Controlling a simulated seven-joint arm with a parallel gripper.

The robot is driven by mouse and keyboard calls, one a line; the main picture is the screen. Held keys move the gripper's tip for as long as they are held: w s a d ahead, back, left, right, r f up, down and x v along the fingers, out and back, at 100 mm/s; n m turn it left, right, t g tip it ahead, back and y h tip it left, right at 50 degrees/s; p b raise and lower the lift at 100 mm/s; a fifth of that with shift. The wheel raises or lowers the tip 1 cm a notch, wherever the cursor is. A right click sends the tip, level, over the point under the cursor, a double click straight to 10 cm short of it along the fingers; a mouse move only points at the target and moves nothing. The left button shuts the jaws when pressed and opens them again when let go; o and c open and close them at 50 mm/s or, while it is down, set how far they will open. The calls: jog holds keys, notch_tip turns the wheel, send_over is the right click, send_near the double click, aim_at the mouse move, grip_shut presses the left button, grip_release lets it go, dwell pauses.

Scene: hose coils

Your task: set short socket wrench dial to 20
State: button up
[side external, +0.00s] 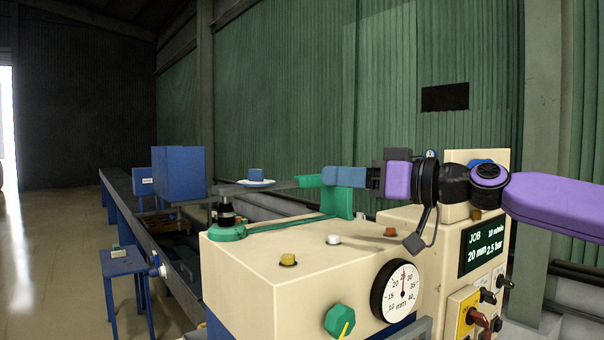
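A round white dial (401,291) with a black rim, marked in mm, sits on the front of a cream machine housing (245,275). Its red needle points up, near the 25 mark. A green knob (339,321) with a yellow pointer is on the same front, lower left of the dial. No socket wrench can be made out for certain. My gripper (372,178) is above the housing, reaching left from my purple arm. A blue and teal piece and a grey bar lie in line with its end. Whether the fingers are shut on them is unclear.
A display (482,245) at the right reads JOB, 10 m/min, 20 mm, 2.5 bar. Switches (488,295) are below it. Coloured buttons (288,260) and a green bracket (337,203) are on the housing top. A blue box (180,174) and a small blue table (122,262) stand left.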

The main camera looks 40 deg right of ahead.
aim_at(258, 170)
jog(key=shift+w+a+m, duration=1.1)
jog(key=shift+w+m, duration=1.65)
jog(key=shift+m, duration=3)
jog(key=shift+w+a+m, duration=1.05)
jog(key=shift+w+m, duration=1.65)
jog(key=shift+m, duration=3.1)
jog(key=shift+w+a+m, duration=1.1)
jog(key=shift+w+m, duration=1.65)
jog(key=shift+m, duration=3)
jog(key=shift+r, duration=0.1)
grip_shut()
